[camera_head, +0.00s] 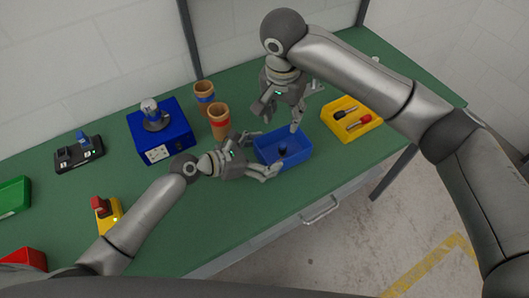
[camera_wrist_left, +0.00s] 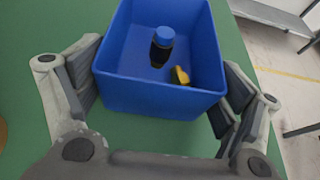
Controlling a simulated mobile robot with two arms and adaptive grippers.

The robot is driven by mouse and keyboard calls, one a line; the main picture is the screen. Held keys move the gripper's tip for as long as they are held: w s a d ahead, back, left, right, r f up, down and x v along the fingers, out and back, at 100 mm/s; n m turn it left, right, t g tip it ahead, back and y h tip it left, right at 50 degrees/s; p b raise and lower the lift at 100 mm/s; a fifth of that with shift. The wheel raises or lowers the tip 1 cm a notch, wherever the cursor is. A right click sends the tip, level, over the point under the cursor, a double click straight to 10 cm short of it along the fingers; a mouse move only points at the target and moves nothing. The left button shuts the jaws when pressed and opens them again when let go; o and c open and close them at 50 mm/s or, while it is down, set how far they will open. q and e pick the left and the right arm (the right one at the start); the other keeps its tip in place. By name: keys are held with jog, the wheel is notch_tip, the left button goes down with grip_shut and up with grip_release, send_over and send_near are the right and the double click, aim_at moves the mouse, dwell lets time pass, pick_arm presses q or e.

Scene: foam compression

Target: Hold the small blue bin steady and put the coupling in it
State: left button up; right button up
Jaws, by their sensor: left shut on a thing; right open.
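The small blue bin (camera_head: 299,158) stands near the front edge of the green table. It fills the middle of the left wrist view (camera_wrist_left: 150,98). My left gripper (camera_head: 264,153) is shut on it, one finger on each side of the bin. In the bin are an upright black cylinder with a blue top (camera_wrist_left: 162,46) and a small yellow and black piece (camera_wrist_left: 180,75). I cannot tell for sure which of them is the coupling. My right gripper (camera_head: 296,112) is open, above and behind the bin, with nothing seen between its fingers.
A yellow tray (camera_head: 370,127) with red and black tools stands right of the bin. Two brown cups (camera_head: 218,131) stand behind my left gripper. A blue box with a silver fixture (camera_head: 160,152) and a yellow box with a red button (camera_head: 111,215) are to the left.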

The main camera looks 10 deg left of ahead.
pick_arm(q)
jog(key=o, duration=0.8)
jog(key=v, duration=1.2)
